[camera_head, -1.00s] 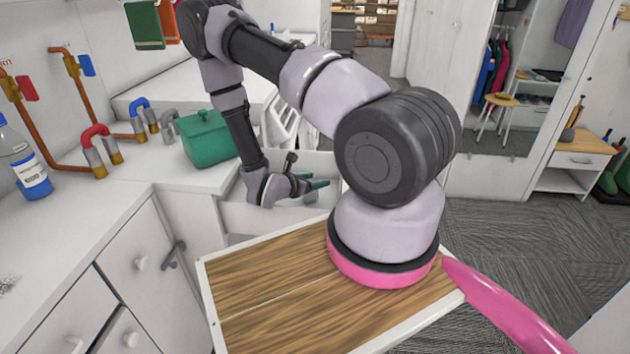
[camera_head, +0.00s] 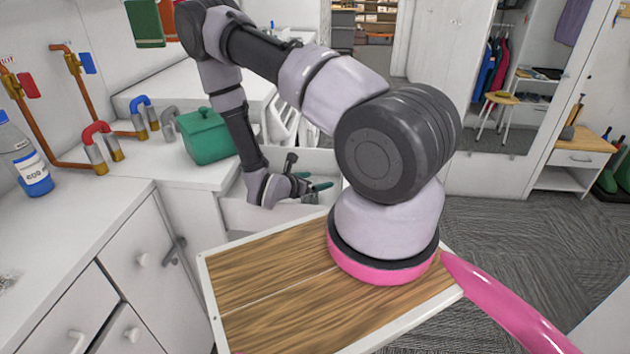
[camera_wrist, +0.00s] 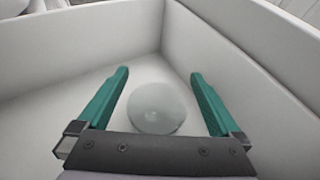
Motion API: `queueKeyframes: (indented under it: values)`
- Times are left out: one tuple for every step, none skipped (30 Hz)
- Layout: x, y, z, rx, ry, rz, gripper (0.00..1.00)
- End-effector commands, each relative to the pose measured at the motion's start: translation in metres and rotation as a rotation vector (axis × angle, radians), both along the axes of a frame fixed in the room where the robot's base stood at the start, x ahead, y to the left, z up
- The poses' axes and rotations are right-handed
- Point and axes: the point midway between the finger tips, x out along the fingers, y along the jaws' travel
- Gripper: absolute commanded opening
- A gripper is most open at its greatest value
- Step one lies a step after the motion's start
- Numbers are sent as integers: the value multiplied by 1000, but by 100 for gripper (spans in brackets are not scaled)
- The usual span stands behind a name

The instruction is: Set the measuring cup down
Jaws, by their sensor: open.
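In the wrist view, a round, pale grey, translucent-looking thing (camera_wrist: 156,108), which I take to be the measuring cup, rests on the floor of a white drawer or box (camera_wrist: 225,40). It lies near the inner corner, between and a little below my gripper's two green fingers. My gripper (camera_wrist: 158,76) is open, with a gap on both sides of the cup. In the head view my gripper (camera_head: 318,186) reaches down at the white drawer (camera_head: 300,160). The cup cannot be made out clearly there.
A green lidded pot (camera_head: 208,138) stands on the white counter (camera_head: 100,205) left of the drawer. A bottle with blue liquid (camera_head: 30,165) and copper pipes (camera_head: 45,125) are further left. The drawer's walls rise close around my gripper.

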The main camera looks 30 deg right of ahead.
Motion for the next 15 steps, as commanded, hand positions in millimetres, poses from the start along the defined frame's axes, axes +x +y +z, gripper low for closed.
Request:
queueKeyframes:
  values:
    - [7, -7, 7, -6, -19, -11, 100]
    - [7, -6, 11, -5, -20, -10, 100]
    - [5, 3, 13, -5, -21, -7, 100]
    - [3, 8, 15, -4, -22, -6, 100]
    - [0, 14, 18, -3, -22, -5, 100]
    - [-3, 23, 21, -2, -21, -3, 100]
    - [-6, 29, 24, -3, -20, -3, 100]
    - [-9, 36, 27, -3, -20, -1, 100]
    - [-13, 44, 30, -2, -19, -1, 100]
    - [-16, 50, 33, -1, -18, 0, 100]
    - [-18, 55, 35, -1, -19, -2, 100]
    - [-22, 63, 38, -1, -19, -1, 100]
    - [-24, 68, 41, -1, -19, -2, 100]
    - [-26, 73, 43, 0, -19, -1, 100]
    - [-30, 78, 45, -1, -18, -1, 100]
